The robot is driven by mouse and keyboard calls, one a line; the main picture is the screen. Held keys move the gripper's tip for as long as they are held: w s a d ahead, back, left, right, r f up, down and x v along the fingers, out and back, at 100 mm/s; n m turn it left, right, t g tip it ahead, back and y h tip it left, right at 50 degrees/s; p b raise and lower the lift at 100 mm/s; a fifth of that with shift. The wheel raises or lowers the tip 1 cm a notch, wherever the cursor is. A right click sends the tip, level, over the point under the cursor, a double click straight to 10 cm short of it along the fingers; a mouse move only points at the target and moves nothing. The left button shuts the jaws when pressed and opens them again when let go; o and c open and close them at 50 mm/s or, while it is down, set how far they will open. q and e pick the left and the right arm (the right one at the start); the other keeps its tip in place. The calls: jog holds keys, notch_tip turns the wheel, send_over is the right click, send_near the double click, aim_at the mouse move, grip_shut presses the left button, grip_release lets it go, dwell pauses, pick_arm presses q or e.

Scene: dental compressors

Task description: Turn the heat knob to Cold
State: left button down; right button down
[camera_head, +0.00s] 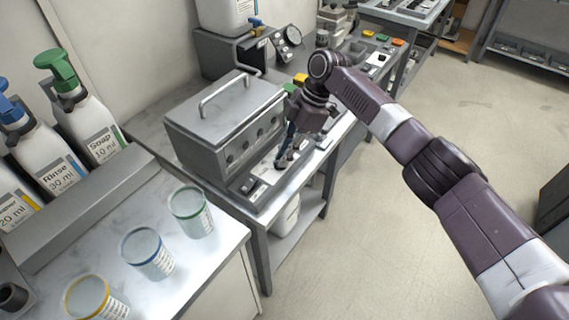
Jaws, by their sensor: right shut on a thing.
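My right gripper (287,158) reaches down from the right arm to the control strip (262,192) at the front of a grey lidded metal box (226,118). Its fingers are shut on what appears to be the heat knob, which is small and mostly hidden between the fingertips. The knob's pointer and the Cold marking cannot be read from here. Small labels and a dark switch (248,186) show on the strip to the left of the fingers. My left gripper is not in view.
A counter at the left holds pump bottles (88,110) and several cups, one with a green rim (190,211). The floor (345,235) in front of the bench is clear.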

jog(key=shift+w+n+b, duration=0.1)
jog(key=shift+n+b, duration=0.6)
jog(key=shift+b, duration=0.05)
jog(key=c, duration=2)
grip_release()
jog(key=shift+g, duration=0.3)
jog(key=v, duration=1.2)
jog(key=shift+a+r, duration=0.1)
jog(key=shift+a, duration=0.05)
